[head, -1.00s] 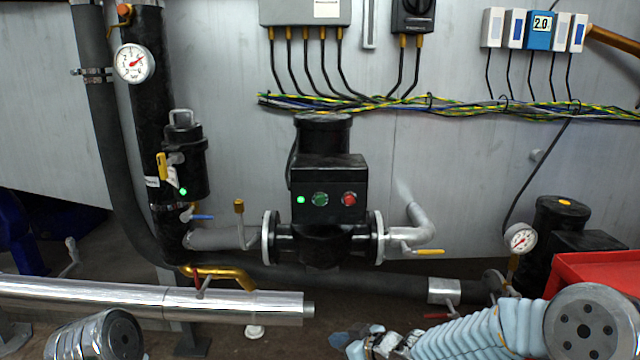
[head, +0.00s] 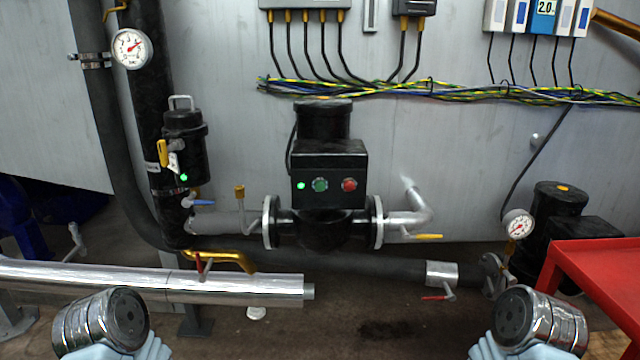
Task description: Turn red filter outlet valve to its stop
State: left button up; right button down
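Two red lever handles show in the head view. One red handle (head: 198,266) hangs upright by the brass pipe at the lower left, below the black filter-like canister (head: 184,140). The other red handle (head: 436,297) lies nearly level under the dark lower pipe, right of centre. I cannot tell from the picture alone which one is the filter outlet valve. Neither gripper is in view. Only rounded joints of my two arms show at the bottom left and bottom right, apart from both handles.
A blue lever (head: 203,203) and a yellow lever (head: 428,237) sit higher up. A red table (head: 600,265) stands at the right. The floor in the lower middle is clear.

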aim_at(203, 279)
jog(key=i+j+u, duration=0.25)
jog(key=i+j, duration=0.15)
jog(key=i+j+u, duration=0.25)
jog(key=i+j, duration=0.2)
